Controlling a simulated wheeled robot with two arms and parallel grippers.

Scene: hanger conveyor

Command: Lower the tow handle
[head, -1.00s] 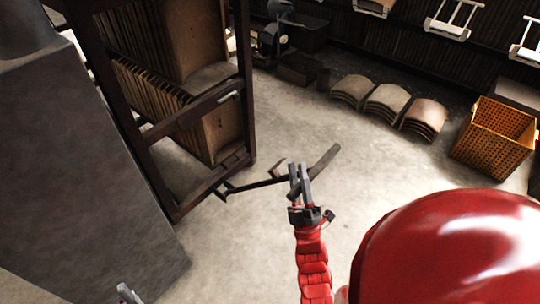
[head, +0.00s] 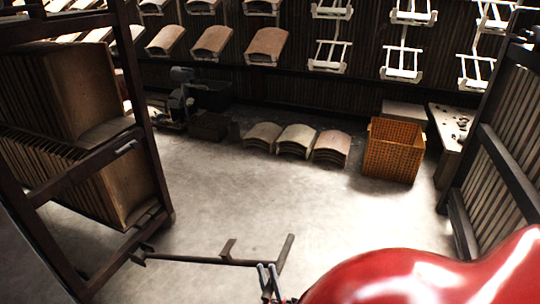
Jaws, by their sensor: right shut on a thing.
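The tow handle (head: 200,260) is a dark bar running right from the foot of the dark cart frame (head: 152,130) at the left. Its slanted crossbar (head: 286,248) is at the free end, and a short stub rises from the bar. The bar's height above the floor is hard to tell. My right gripper (head: 267,269), at the bottom edge of the head view, is shut on the near end of the crossbar. My left gripper is out of view.
Three stacks of curved tiles (head: 295,139) and an orange crate (head: 393,150) stand on the floor at the back. A slatted dark rack (head: 495,150) stands at the right. The floor between is clear.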

